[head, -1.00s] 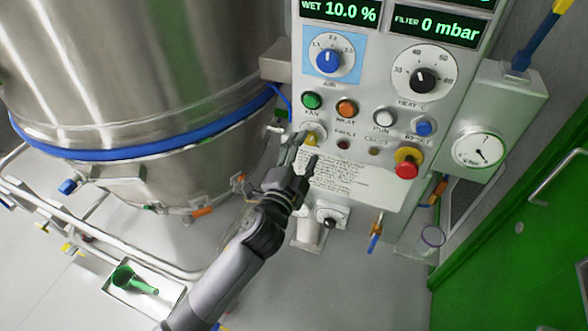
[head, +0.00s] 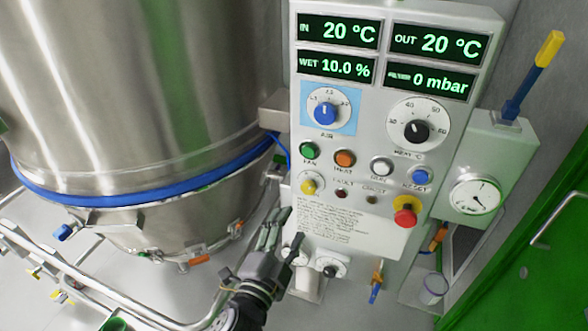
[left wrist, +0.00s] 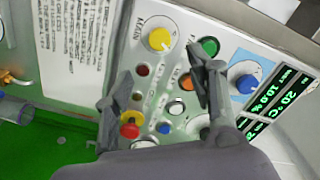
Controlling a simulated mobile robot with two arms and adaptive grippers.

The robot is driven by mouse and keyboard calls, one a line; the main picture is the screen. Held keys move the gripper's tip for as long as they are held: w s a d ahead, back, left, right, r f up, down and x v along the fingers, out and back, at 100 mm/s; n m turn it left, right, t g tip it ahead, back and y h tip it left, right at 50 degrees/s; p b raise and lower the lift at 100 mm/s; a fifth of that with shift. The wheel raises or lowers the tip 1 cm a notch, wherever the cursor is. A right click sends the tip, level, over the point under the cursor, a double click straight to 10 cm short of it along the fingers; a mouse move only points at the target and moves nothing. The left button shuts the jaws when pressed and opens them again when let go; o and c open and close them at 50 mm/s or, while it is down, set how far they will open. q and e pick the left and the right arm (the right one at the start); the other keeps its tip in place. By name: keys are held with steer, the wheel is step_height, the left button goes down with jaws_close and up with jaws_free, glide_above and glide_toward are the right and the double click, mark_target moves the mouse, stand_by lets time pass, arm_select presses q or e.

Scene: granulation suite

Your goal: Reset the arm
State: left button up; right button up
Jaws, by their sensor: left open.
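My left gripper (head: 282,238) is open and empty in the head view, in front of the lower left part of the control panel (head: 400,270). In the left wrist view its two fingers (left wrist: 165,95) stand apart, with panel controls showing between and around them. The yellow-centred knob (head: 308,185) is just above the fingertips in the head view. It also shows in the left wrist view (left wrist: 160,39), beyond the fingers. I cannot tell whether a finger touches the panel. My right gripper is not in view.
The panel carries a red emergency button (head: 405,216), a blue button (head: 420,176) and two dials. A large steel vessel (head: 130,90) with a blue band stands at left. A pressure gauge (head: 475,196) is at right, before a green door (head: 525,265). Pipes run at lower left.

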arm_select(q)
steer(key=shift+f, duration=0.1)
steer(key=s+a+f+n+g+y+b, duration=0.1)
steer(key=s+a+f+n+g, duration=0.15)
steer(key=f, duration=1.05)
steer(key=s+a+f+n+g+y+b, duration=0.1)
steer(key=s+a+f+g, duration=0.25)
steer(key=f, duration=1.05)
steer(key=s+a+f+n+g+y+b, duration=0.1)
steer(key=s+a+f+n+g+y, duration=0.15)
steer(key=f, duration=1.05)
steer(key=s+a+f+n+g, duration=0.3)
steer(key=s+a+f, duration=0.3)
steer(key=s+f, duration=0.7)
steer(key=s+a+f+n+g, duration=0.1)
steer(key=s+f, duration=0.2)
steer(key=s, duration=0.3)
steer(key=s+a+f+n+g+b, duration=0.1)
steer(key=s+a+f+g, duration=0.1)
steer(key=s, duration=0.5)
steer(key=s+a+f+n+g+y, duration=0.1)
steer(key=s+a+f, duration=0.1)
steer(key=s+f, duration=0.3)
steer(key=shift+s+a+n+g+b, duration=0.2)
steer(key=shift+s+n+g+b, duration=0.2)
steer(key=shift+s, duration=0.8)
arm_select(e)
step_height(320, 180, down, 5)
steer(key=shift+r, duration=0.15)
